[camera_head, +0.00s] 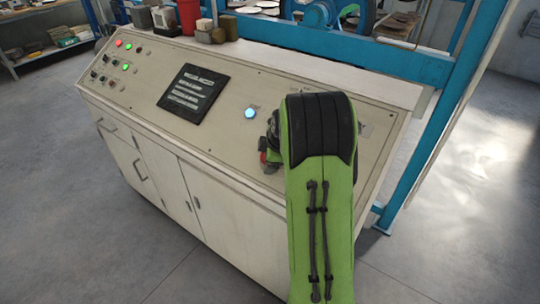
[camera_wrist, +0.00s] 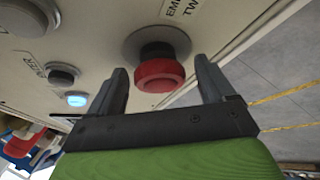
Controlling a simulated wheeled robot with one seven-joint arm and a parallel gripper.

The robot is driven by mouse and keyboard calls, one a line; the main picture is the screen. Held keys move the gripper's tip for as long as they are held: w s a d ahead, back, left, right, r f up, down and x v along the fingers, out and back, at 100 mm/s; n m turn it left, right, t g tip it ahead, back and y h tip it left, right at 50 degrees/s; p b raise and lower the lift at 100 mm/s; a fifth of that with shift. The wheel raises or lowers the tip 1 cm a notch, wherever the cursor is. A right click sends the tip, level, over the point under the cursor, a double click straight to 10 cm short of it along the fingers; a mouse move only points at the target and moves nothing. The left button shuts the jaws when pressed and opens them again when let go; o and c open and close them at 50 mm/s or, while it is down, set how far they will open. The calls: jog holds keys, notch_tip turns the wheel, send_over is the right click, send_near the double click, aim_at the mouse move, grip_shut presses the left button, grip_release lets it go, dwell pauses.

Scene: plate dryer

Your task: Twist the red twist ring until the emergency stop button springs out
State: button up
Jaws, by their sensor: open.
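The red twist ring (camera_wrist: 160,77) is the round red cap of the emergency stop button, on a short black collar (camera_wrist: 157,50) that stands out from the beige panel. In the wrist view my gripper (camera_wrist: 161,70) is open, with one finger on each side of the red ring. There is a visible gap between each finger and the ring. In the head view my green arm covers most of the gripper and the button area. A small red part, likely the ring (camera_head: 264,157), shows at the arm's left edge.
The sloped beige console (camera_head: 225,72) has a blue-lit button (camera_head: 249,113), a black plaque (camera_head: 194,94) and several lights and knobs at left. A red container (camera_head: 188,15) and small blocks stand on its back ledge. A blue frame post (camera_head: 440,110) rises at right.

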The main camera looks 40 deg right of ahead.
jog(key=p+v, duration=0.2)
jog(key=v, duration=1.3)
jog(key=shift+s+r+p, duration=0.2)
jog(key=shift+r+p, duration=0.1)
jog(key=shift+r, duration=0.05)
jog(key=shift+a, duration=0.1)
